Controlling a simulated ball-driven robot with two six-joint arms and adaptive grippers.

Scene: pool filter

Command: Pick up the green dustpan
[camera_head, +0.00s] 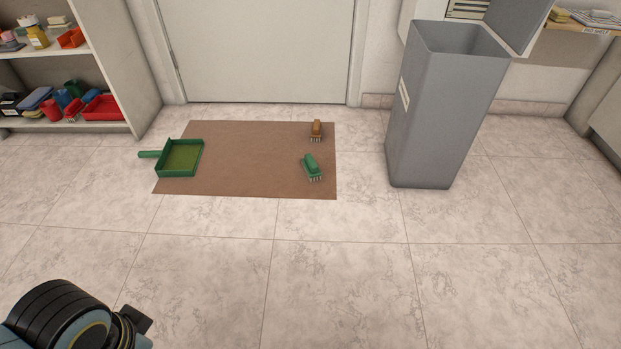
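The green dustpan (181,158) lies on the left end of a brown mat (250,165) on the floor. Its handle (149,154) points left, past the mat's edge and over the tiles. The pan's open tray faces up. Part of my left arm shows at the bottom left corner, well in front of the dustpan and apart from it. Neither my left gripper's fingers nor my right gripper can be seen.
A green brush (311,167) and a brown brush (316,130) lie on the mat's right side. A tall grey bin (439,115) stands to the right. A shelf (125,75) with colored items stands at left. A closed door (262,50) is behind. The tiled floor in front is clear.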

